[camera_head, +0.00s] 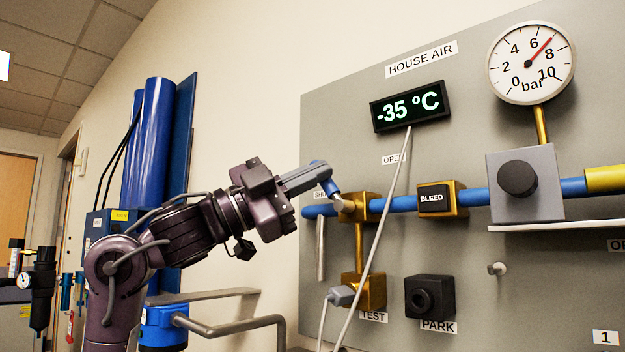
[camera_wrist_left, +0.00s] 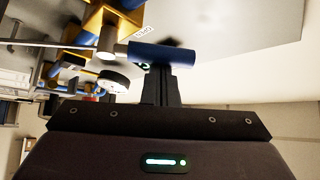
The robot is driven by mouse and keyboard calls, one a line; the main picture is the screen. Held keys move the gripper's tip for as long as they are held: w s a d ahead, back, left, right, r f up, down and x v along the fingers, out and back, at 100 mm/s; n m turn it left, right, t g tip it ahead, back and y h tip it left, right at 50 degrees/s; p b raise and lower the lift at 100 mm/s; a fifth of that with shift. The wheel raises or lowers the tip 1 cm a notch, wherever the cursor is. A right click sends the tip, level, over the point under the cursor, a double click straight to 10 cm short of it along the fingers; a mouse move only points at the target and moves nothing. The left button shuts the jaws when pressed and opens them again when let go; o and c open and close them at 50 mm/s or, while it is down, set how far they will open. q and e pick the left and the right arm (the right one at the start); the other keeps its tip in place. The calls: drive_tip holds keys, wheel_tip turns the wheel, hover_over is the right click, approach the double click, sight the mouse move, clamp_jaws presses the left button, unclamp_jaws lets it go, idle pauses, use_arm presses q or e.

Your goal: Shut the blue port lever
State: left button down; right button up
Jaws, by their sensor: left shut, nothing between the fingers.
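The blue port lever (camera_head: 330,186) is on the brass valve block (camera_head: 359,208) at the left end of the blue pipe. Its handle points up and left from a pale hub. My left gripper (camera_head: 318,176) reaches it from the left, its fingers shut and empty, with the tips at the handle's upper end. In the left wrist view, the blue lever (camera_wrist_left: 162,53) lies across the tips of my fingers (camera_wrist_left: 160,75); I cannot tell whether they touch. An OPEN label (camera_head: 393,159) is above and right of the valve. A label left of the lever is partly hidden. My right gripper is not in view.
A thin grey hose or rod crosses in front of the panel, right of the valve. Below are a TEST port (camera_head: 370,291) with a plug and a black PARK block (camera_head: 430,296). A BLEED button (camera_head: 433,199) is to the right. A blue cylinder (camera_head: 154,140) stands behind my arm.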

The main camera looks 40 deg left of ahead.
use_arm(q)
drive_tip(key=f+n+t+y+b, duration=0.1)
drive_tip(key=n+t+y+b, duration=0.1)
drive_tip(key=n, duration=0.3)
drive_tip(key=a+f+n+t+y+b, duration=0.1)
drive_tip(key=n+t+y+b, duration=0.2)
drive_tip(key=n+y, duration=0.1)
drive_tip(key=a+f+n+t+y+b, duration=0.1)
drive_tip(key=n+t+y+b, duration=0.1)
drive_tip(key=n, duration=0.3)
drive_tip(key=shift+a+f+n+t+y+b, duration=0.1)
drive_tip(key=shift+f+n+t+y+b, duration=0.25)
drive_tip(key=shift+y+b, duration=0.55)
drive_tip(key=shift+w+f, duration=0.1)
